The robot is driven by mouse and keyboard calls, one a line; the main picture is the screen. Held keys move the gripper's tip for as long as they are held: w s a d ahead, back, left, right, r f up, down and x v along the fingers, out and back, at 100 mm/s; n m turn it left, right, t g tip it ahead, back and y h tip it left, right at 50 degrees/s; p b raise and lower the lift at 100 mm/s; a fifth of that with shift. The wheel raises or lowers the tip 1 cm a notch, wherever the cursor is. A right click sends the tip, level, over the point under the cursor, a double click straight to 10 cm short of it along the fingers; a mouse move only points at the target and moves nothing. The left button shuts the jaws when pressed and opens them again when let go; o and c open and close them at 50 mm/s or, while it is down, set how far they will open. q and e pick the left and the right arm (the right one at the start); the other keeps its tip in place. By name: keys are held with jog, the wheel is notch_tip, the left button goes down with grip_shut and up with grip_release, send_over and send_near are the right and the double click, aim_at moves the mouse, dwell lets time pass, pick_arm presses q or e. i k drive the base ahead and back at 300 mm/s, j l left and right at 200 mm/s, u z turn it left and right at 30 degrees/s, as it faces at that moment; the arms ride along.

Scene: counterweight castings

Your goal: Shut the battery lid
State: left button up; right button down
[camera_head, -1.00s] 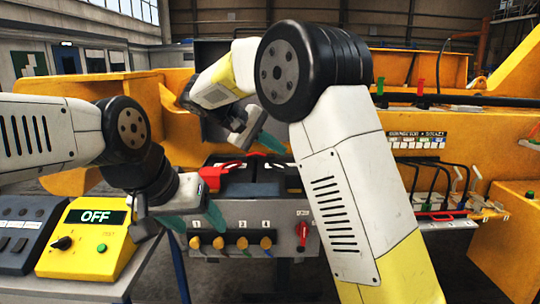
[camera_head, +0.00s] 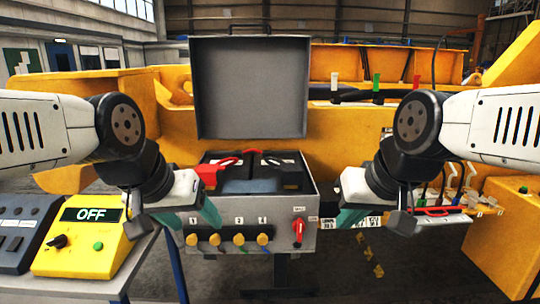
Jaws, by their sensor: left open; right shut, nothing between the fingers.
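The battery lid (camera_head: 250,88) is a grey panel standing upright, open, at the back of the grey battery box (camera_head: 308,240). Inside the box I see a red clamp (camera_head: 210,174), dark batteries and a blue-grey block (camera_head: 248,187). My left gripper (camera_head: 205,218) is open and empty, with teal fingers, at the front left of the box. My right gripper (camera_head: 343,218) is shut and empty, just right of the box's front right corner. Neither gripper is at the lid. The box's far inner parts are partly hidden.
The box front carries several yellow knobs (camera_head: 239,240) and a red switch (camera_head: 298,229). A yellow unit reading OFF (camera_head: 80,240) stands on a side table at the left. Yellow castings (camera_head: 400,130) stand behind. Cables and levers hang at the right.

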aim_at(244, 86)
jog(key=i+l+u, duration=0.35)
jog(key=l+u, duration=0.2)
jog(key=l, duration=0.2)
jog(key=i+l+u, duration=0.1)
jog(key=l+u, duration=0.15)
jog(key=l, duration=0.15)
jog(key=i+l+u, duration=0.1)
jog(key=l+u, duration=0.15)
jog(key=l, duration=0.2)
